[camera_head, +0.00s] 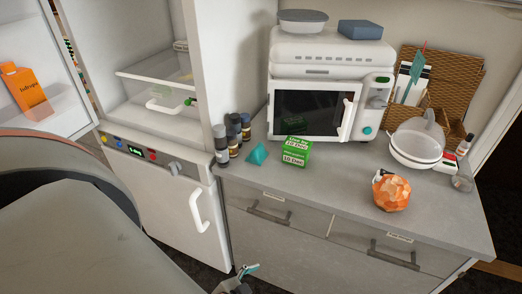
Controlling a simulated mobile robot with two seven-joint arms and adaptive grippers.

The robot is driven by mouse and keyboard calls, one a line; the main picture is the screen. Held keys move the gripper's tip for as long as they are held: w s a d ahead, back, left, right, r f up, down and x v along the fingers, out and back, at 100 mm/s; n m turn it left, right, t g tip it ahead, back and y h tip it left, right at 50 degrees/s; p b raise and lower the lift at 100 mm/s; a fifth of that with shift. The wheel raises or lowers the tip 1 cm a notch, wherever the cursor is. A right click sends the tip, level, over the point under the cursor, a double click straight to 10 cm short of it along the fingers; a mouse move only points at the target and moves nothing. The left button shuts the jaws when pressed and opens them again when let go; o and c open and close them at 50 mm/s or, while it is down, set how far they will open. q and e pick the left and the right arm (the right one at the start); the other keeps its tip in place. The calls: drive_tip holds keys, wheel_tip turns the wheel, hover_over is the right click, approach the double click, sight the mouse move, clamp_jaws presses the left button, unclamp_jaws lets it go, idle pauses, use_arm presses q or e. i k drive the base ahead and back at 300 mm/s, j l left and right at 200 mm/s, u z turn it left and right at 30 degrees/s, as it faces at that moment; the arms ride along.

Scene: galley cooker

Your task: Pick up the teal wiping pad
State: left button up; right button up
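I cannot tell for certain which thing is the teal wiping pad. A small teal wedge-shaped piece (257,154) sits on the grey counter, left of a green-and-white box. A flat slate-blue block (360,29) lies on top of the white oven. A thin teal piece (415,69) stands in the wicker rack. Part of a gripper, seemingly my left (246,273), shows at the bottom edge in front of the drawers, with a teal bit at its tip. It is below the counter, apart from these things; its opening is unclear. My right gripper is out of view.
Dark bottles (234,134) stand left of the teal piece and the green-and-white box (296,151) right of it. The white oven (316,106) is behind. An orange faceted object (391,192) and white bowls (416,150) are at right. The front middle counter is clear.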

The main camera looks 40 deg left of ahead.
sight(257, 156)
drive_tip(key=u, duration=1.2)
